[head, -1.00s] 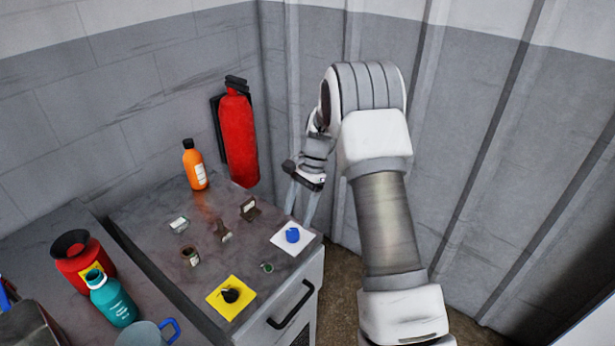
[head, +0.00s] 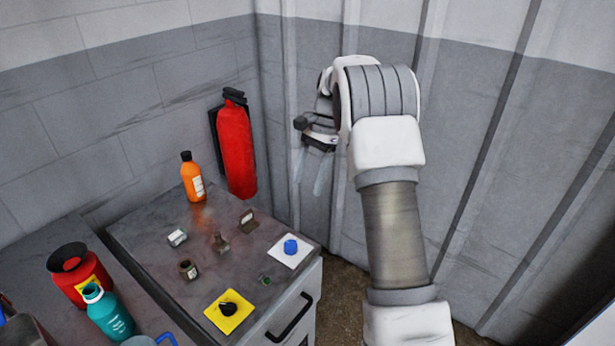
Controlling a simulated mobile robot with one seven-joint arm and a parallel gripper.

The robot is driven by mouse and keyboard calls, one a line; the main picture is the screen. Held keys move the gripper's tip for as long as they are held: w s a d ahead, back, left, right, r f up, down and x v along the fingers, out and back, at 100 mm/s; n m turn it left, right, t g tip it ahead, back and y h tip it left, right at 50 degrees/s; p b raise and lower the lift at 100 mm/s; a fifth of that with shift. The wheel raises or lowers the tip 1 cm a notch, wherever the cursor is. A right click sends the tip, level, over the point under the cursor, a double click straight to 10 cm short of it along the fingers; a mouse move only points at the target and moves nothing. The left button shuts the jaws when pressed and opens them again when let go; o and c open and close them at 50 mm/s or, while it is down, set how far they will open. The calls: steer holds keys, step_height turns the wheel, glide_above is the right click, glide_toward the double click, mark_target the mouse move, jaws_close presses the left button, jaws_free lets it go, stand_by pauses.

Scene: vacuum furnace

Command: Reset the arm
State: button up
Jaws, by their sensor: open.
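My gripper (head: 308,176) is at the end of my raised, bent arm, in front of the corrugated grey wall. Its two thin fingers point down and are apart, with nothing between them. It is above and behind the back right corner of the grey cabinet top (head: 165,225), clear of the objects there. My arm's white and grey links fill the right middle of the head view and hide part of the wall.
On the cabinet top are an orange bottle (head: 192,178), a blue item on a white square (head: 290,247), a black item on a yellow square (head: 228,309) and several small pieces. A red extinguisher (head: 236,148) hangs behind. A red container (head: 79,274) and teal bottle (head: 108,312) stand at left.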

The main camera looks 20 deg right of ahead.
steer(key=s+a+r+n+t+h, duration=0.1)
steer(key=s+a+r+n+t, duration=0.15)
steer(key=s+r, duration=0.45)
steer(key=s+a+r+n+t+h, duration=0.1)
steer(key=s+a+r+n, duration=0.1)
steer(key=s+r+n, duration=0.35)
steer(key=s+a+n+t+h, duration=0.1)
steer(key=s+n+t, duration=0.3)
steer(key=s, duration=1.5)
steer(key=shift+a+r+n+t+h, duration=0.15)
steer(key=shift+n+t+h, duration=0.25)
steer(key=shift+n, duration=0.1)
steer(key=shift+w, duration=0.1)
